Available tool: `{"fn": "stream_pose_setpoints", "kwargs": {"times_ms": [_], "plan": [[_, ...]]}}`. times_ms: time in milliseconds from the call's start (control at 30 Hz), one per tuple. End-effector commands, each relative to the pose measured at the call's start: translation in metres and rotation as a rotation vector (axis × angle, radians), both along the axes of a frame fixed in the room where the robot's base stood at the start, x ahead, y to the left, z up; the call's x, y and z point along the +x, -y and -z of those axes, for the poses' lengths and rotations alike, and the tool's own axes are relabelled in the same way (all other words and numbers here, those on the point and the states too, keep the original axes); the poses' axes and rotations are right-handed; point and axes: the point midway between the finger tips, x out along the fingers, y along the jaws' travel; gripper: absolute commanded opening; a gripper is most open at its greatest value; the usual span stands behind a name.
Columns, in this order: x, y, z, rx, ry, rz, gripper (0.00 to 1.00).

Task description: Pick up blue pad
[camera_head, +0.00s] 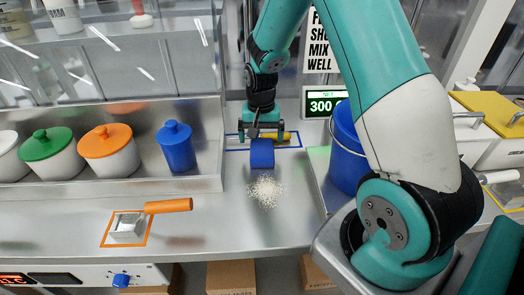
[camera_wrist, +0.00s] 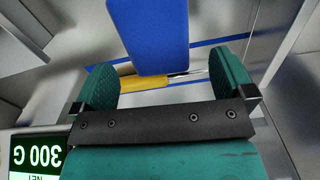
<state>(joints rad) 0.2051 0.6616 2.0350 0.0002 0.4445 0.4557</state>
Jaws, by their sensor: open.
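The blue pad (camera_head: 262,153) is on the steel counter, just behind a small heap of white grains (camera_head: 266,190). My gripper (camera_head: 262,128) is directly behind the pad in the head view, with its fingers apart and nothing held. In the wrist view the blue pad (camera_wrist: 150,35) fills the top middle, between and beyond the two green fingers of my gripper (camera_wrist: 165,75). I cannot tell whether the fingers touch it.
A yellow-handled tool (camera_head: 285,136) lies in a blue outline behind the pad. A blue bucket (camera_head: 347,150) stands on a scale to the right. A blue canister (camera_head: 177,148) and lidded pots are left. An orange-handled scoop (camera_head: 168,206) lies front left.

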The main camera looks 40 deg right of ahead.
Motion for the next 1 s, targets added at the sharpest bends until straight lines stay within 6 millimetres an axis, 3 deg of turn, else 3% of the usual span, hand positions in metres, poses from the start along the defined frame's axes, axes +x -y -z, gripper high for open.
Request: {"fn": "stream_pose_setpoints", "kwargs": {"times_ms": [300,600,800,1000], "plan": [[-0.011,-0.004,0.042,0.001,-0.004,0.0,1.0],[-0.01,-0.004,0.049,0.0,0.0,0.0,1.0],[-0.01,-0.004,0.049,0.0,0.0,0.0,0.54],[-0.01,-0.004,0.048,0.0,0.0,0.0,0.51]]}}
